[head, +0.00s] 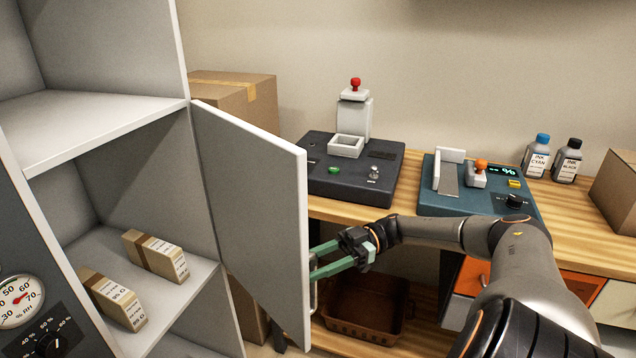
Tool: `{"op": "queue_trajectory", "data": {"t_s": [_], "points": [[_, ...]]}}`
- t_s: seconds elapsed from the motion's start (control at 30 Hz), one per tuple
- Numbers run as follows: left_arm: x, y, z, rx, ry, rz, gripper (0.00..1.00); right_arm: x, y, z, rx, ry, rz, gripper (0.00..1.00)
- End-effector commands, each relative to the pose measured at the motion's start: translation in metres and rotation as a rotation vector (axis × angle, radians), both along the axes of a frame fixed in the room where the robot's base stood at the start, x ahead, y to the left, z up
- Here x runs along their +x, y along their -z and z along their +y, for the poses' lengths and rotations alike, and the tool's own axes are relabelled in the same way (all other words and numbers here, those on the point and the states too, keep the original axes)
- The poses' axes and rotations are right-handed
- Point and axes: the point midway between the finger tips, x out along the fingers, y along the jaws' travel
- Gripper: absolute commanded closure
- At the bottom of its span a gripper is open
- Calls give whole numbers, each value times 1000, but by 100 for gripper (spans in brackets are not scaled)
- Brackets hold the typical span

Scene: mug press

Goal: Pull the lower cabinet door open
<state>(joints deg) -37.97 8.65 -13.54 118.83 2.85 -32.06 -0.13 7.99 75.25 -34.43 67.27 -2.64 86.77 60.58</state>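The lower cabinet door (255,205) is a grey panel that stands swung open from the cabinet (150,190), its free edge toward the right. A pale handle (313,298) shows at the outer side of that edge, partly hidden. My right gripper (316,262) has green fingers that point left at the door's edge near the handle. The fingers are apart with a gap between them. Their tips are close to the door, and I cannot tell whether they touch it. My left gripper is not in view.
Inside the cabinet, paper packs (155,256) lie on a shelf. A wooden workbench (400,212) on the right carries a dark press (350,165), a teal device (475,185) and ink bottles (537,155). A brown basket (365,308) sits below, behind the door's edge.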

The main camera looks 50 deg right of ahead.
Motion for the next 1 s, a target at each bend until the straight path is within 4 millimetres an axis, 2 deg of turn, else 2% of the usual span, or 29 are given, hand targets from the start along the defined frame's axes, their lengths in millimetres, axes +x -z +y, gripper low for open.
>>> {"op": "queue_trajectory", "data": {"t_s": [0.03,0.4,0.53,0.7,1.0], "points": [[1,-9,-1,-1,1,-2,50,-3,-14,2,-4,-3,4,50],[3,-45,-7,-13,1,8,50,-38,-74,39,-1,-7,9,50],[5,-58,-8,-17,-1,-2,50,-56,-83,58,1,-6,10,50],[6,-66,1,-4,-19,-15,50,-76,-96,80,2,-4,5,50],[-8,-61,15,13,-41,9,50,-95,-104,101,-1,0,1,50]]}}
